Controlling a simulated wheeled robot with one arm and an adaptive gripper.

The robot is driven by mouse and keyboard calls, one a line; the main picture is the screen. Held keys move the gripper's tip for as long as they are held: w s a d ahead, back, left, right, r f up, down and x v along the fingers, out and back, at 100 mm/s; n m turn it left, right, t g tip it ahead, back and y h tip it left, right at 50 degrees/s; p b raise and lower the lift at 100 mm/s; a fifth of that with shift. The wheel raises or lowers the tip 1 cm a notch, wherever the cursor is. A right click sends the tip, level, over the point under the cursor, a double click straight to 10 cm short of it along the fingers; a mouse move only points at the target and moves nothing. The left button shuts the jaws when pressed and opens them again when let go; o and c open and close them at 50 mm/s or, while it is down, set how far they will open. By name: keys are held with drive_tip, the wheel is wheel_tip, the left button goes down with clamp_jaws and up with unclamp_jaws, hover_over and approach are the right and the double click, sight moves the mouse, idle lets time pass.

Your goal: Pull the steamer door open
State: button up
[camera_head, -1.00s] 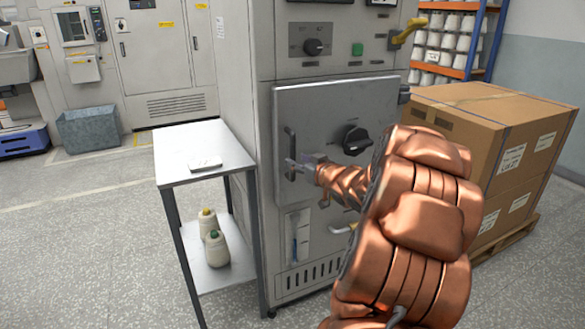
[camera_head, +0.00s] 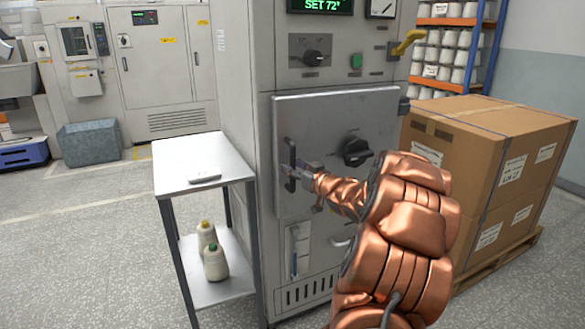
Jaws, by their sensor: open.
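The steamer door (camera_head: 322,125) is a flat grey metal panel on the front of the tall grey steamer (camera_head: 257,45). Its dark vertical handle (camera_head: 291,163) is near the door's left edge, and a black knob (camera_head: 356,149) sits right of centre. My gripper (camera_head: 291,170) is at the handle, reaching in from the right, with its jaws open. The fingertips are small here, so I cannot tell whether they touch the handle or straddle it. The door looks shut or nearly so; I cannot tell whether a small gap shows. My copper-coloured arm hides the door's lower right.
Stacked cardboard boxes (camera_head: 470,150) on a pallet stand close on the right. The floor at front left is clear.

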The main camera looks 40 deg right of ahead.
drive_tip(key=shift+w, duration=0.45)
clamp_jaws()
idle(0.5)
